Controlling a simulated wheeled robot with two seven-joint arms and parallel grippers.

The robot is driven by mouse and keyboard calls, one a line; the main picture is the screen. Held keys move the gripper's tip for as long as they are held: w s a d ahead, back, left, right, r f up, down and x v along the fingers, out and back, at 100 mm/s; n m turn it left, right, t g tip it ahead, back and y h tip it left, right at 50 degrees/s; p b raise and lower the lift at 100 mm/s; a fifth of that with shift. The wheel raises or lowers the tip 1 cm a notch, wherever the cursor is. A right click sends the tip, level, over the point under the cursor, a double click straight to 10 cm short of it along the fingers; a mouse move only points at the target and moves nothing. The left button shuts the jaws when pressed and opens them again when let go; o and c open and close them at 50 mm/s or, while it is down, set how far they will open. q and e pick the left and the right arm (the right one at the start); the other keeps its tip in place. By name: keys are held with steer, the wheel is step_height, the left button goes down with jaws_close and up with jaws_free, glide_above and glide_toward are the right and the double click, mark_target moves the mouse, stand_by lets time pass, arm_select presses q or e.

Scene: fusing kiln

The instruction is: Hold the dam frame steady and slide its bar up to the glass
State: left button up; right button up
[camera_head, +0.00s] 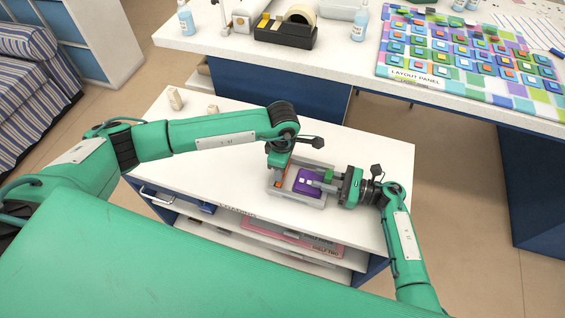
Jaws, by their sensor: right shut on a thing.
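The grey dam frame (318,203) lies flat on the white cart top, a shallow rectangular tray with raised walls. The purple glass (306,184) lies inside it, with small pale marks on top. My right gripper (326,180) reaches in from the right and is shut at the right part of the frame, by a small green block (328,175). It appears to hold the bar, which its fingers largely hide. My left gripper (278,172) points down at the frame's left side, near an orange-brown strip (279,184). Its fingertips are too small to read.
The cart top (230,150) is clear around the frame, with two small beige blocks (175,99) at its back left. A worktable behind holds a tape dispenser (286,30), bottles (186,18) and a colourful layout panel (445,60). Shelves lie below the cart's front edge.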

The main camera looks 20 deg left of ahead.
arm_select(q)
steer(key=c, duration=1.1)
steer(key=shift+o, duration=0.2)
steer(key=shift+d+r, duration=0.1)
steer(key=shift+d, duration=1.5)
steer(key=o, duration=1)
steer(key=shift+a, duration=0.1)
steer(key=shift+r, duration=2.45)
steer(key=o, duration=0.5)
steer(key=shift+r, duration=0.1)
step_height(320, 180, up, 12)
steer(key=shift+f, duration=0.1)
